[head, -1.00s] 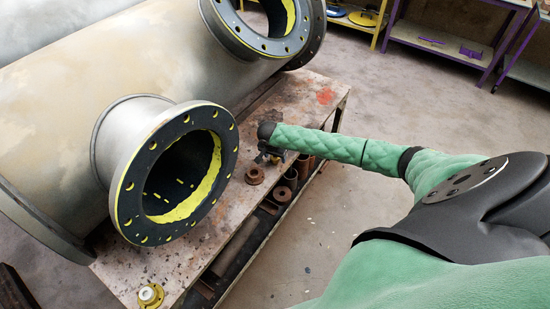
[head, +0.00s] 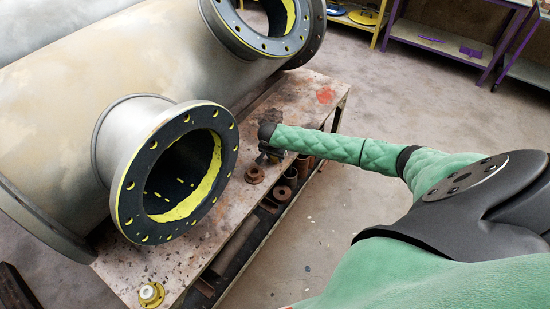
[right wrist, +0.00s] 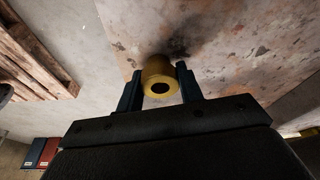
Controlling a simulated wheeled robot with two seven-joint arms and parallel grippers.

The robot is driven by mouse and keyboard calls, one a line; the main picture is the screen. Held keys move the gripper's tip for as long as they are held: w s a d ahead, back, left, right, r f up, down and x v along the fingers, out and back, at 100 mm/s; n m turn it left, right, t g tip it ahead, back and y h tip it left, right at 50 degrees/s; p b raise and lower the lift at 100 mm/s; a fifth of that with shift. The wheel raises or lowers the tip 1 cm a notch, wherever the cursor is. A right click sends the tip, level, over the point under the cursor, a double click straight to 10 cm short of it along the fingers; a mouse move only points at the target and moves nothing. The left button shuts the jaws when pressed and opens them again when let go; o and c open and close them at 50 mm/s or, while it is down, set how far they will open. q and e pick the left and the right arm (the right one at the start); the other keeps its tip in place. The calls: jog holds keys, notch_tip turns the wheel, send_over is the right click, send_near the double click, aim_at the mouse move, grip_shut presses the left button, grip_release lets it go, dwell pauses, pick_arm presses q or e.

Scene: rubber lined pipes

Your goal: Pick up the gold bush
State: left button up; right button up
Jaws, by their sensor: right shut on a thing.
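The gold bush (right wrist: 159,80) is a short yellow-gold cylinder with a dark round hole, seen in the right wrist view. It sits between the two dark fingers of my right gripper (right wrist: 160,88), which is shut on it. In the head view my right gripper (head: 266,153) is over the right part of the worn workbench (head: 225,232), at the end of my green-sleeved arm. The bush is hidden there. I cannot tell whether it touches the bench top. My left gripper is not in view.
A big pipe (head: 100,75) with black, yellow-edged flanges (head: 129,195) lies on the bench left of my right gripper. A rusty fitting (head: 255,174) stands close by. A yellow-and-white fitting (head: 151,294) is at the near edge. Open floor lies right of the bench.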

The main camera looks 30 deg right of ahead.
jog(key=shift+r, duration=0.25)
jog(key=r, duration=0.1)
jog(key=r+b, duration=0.2)
jog(key=shift+s+d+r, duration=0.2)
jog(key=shift+s+d, duration=0.05)
pick_arm(q)
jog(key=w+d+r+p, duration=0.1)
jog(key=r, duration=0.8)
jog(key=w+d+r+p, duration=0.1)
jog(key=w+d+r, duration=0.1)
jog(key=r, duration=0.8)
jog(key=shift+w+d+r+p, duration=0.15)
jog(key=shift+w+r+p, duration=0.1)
jog(key=shift+p, duration=0.1)
pick_arm(e)
jog(key=s+d+r, duration=0.6)
jog(key=s+r, duration=0.2)
jog(key=r, duration=0.4)
jog(key=shift+s+d, duration=0.2)
jog(key=shift+s, duration=0.2)
